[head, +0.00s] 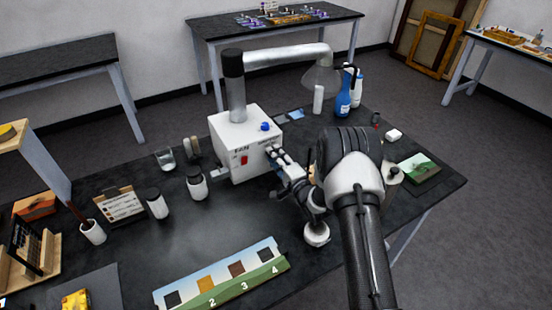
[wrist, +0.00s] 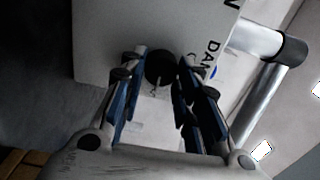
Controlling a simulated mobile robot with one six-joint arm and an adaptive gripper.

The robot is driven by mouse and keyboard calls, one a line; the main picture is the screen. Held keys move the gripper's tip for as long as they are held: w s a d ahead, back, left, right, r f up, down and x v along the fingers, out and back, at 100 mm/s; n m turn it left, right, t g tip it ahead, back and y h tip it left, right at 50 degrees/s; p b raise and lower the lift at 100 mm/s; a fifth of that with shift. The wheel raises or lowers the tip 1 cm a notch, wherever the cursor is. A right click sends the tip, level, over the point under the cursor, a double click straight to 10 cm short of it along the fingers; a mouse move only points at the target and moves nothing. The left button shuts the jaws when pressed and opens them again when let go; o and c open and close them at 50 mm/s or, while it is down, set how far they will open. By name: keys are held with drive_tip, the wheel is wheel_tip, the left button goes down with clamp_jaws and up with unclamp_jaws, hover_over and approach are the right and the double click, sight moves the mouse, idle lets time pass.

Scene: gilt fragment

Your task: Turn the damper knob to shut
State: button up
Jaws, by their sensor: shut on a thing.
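A white fume extractor box (head: 232,138) stands on the black workbench in the head view, its front face towards my arm. My gripper (head: 276,157) reaches its front at the right side. In the wrist view a round black damper knob (wrist: 160,66) sits on the white face, beside lettering that begins "DAM". My gripper (wrist: 160,84) has its two blue-padded fingers on either side of this knob, shut on it. A thin mark shows on the knob, too small to read its setting. In the head view my fingers hide the knob.
A silver duct (head: 285,54) arches above to a hood. Jars (head: 197,185), a numbered strip (head: 222,277) and a blue bottle (head: 343,99) stand around.

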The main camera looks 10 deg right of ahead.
drive_tip(key=shift+m, duration=0.3)
drive_tip(key=o, duration=1.1)
drive_tip(key=shift+c, duration=0.2)
drive_tip(key=v, duration=1.2)
drive_tip(key=shift+r, duration=0.1)
